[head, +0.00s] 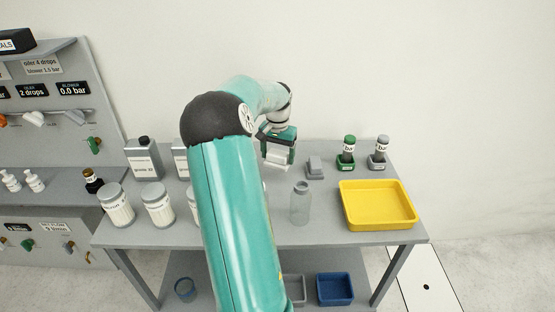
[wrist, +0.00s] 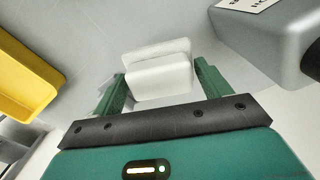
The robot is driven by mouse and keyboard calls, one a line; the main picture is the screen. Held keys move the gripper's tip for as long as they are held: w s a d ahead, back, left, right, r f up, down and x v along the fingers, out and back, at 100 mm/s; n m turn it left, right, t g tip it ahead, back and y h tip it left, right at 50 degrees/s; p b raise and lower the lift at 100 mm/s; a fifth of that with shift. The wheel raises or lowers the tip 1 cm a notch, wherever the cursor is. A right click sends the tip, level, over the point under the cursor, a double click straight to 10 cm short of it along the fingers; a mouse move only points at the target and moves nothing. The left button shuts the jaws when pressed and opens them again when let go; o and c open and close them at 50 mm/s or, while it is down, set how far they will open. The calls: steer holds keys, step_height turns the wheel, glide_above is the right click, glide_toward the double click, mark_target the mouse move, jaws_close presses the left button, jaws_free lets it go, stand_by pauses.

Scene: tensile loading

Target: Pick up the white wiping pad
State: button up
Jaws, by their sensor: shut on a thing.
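The white wiping pad (wrist: 162,82) sits between the two green fingers of my gripper (wrist: 160,88) in the wrist view. It is a pale block with a raised upper part. My gripper is shut on it. In the head view my gripper (head: 277,158) is over the back of the grey table (head: 335,237), and the white pad (head: 276,157) shows below its body. I cannot tell whether the pad touches the table.
A small grey block (head: 315,168) stands just right of my gripper. Green-capped (head: 347,152) and grey-capped (head: 379,152) bottles stand at the back right. White jars (head: 116,205) and grey cans (head: 143,158) stand left.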

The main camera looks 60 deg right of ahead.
steer(key=s+a+r, duration=0.5)
steer(key=a+r, duration=0.1)
steer(key=a, duration=0.4)
steer(key=shift+r, duration=0.25)
